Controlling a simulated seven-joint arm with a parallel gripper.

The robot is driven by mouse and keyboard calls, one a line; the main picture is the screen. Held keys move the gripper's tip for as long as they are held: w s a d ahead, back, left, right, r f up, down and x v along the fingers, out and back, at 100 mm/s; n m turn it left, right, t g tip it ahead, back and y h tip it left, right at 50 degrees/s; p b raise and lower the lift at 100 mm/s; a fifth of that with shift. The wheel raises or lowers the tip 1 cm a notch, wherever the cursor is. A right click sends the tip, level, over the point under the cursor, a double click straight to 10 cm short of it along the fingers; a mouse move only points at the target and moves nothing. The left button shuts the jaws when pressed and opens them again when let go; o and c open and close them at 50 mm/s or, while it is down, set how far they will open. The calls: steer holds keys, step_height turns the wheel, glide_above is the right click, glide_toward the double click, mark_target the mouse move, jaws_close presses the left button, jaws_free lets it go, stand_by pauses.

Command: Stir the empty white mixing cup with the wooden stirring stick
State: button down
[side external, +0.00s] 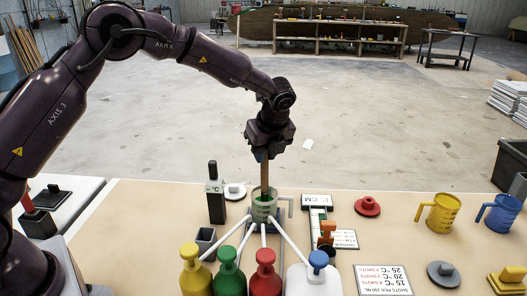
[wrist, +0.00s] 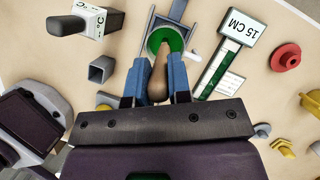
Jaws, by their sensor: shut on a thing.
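My gripper (side external: 267,148) is shut on the wooden stirring stick (side external: 265,174) and holds it upright, pointing down. The stick's lower end is inside a pale grey-green mixing cup (side external: 261,212) with a handle on its right side. Green shows inside the cup, so it does not look empty or plain white. In the wrist view my gripper's blue fingers (wrist: 156,82) flank the stick (wrist: 158,75), whose far end reaches over the green inside the cup (wrist: 148,42). The stick's tip is hidden, and I cannot tell whether it touches the bottom.
Yellow, green (side external: 228,270), red and white pump bottles stand in front, spouts toward the cup. A dark bottle (side external: 215,192) and small grey box (side external: 206,240) are left. A "CM" gauge (side external: 316,202) and red knobbed disc (side external: 367,206) are right. Yellow (side external: 440,213) and blue jugs stand farther right.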

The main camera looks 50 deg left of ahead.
steer(key=shift+r, duration=4.7)
steer(key=shift+r, duration=1.5)
steer(key=shift+a, duration=0.1)
